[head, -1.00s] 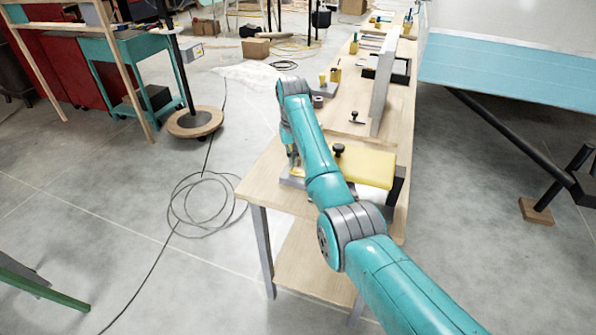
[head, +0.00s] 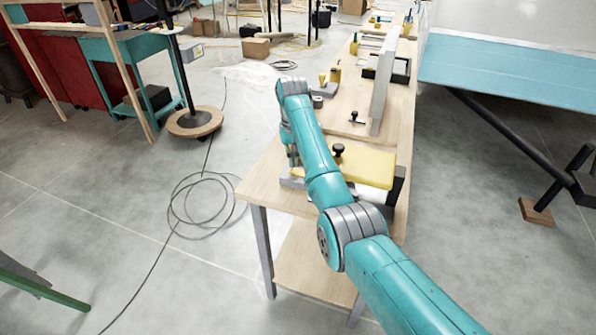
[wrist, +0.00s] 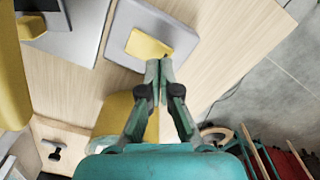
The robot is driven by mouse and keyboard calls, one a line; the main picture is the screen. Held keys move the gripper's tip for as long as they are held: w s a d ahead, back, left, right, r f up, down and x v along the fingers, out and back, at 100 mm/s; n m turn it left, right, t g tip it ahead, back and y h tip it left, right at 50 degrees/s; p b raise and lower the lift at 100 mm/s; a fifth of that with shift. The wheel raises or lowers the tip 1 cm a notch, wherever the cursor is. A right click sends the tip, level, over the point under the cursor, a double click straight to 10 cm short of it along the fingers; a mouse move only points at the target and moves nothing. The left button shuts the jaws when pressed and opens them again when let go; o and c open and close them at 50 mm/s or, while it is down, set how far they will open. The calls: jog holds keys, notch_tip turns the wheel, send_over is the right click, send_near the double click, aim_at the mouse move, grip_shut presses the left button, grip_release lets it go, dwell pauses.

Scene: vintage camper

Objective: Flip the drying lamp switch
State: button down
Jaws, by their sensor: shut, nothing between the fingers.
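In the wrist view, a yellow plate or flap (wrist: 148,45) sits on a light grey square base (wrist: 126,24) on the wooden bench; it may be the drying lamp switch, but I see no label. My gripper (wrist: 160,64) is shut and empty, its fingertips at the lower right edge of the yellow part. I cannot tell whether they touch it. In the head view my gripper (head: 293,158) points down over the near left part of the bench, beside the grey base (head: 290,181). My arm hides part of that area. The lamp itself is not clearly identifiable.
A yellow pad (head: 368,167) with a black knob (head: 338,149) lies just right of my gripper. An upright grey panel (head: 384,85) stands farther along the wooden bench (head: 262,190). A cable (head: 190,205) coils on the open floor at left.

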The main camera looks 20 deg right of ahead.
aim_at(293, 169)
jog(key=shift+f, duration=1.1)
dwell(0.6)
jog(key=shift+r, duration=3.55)
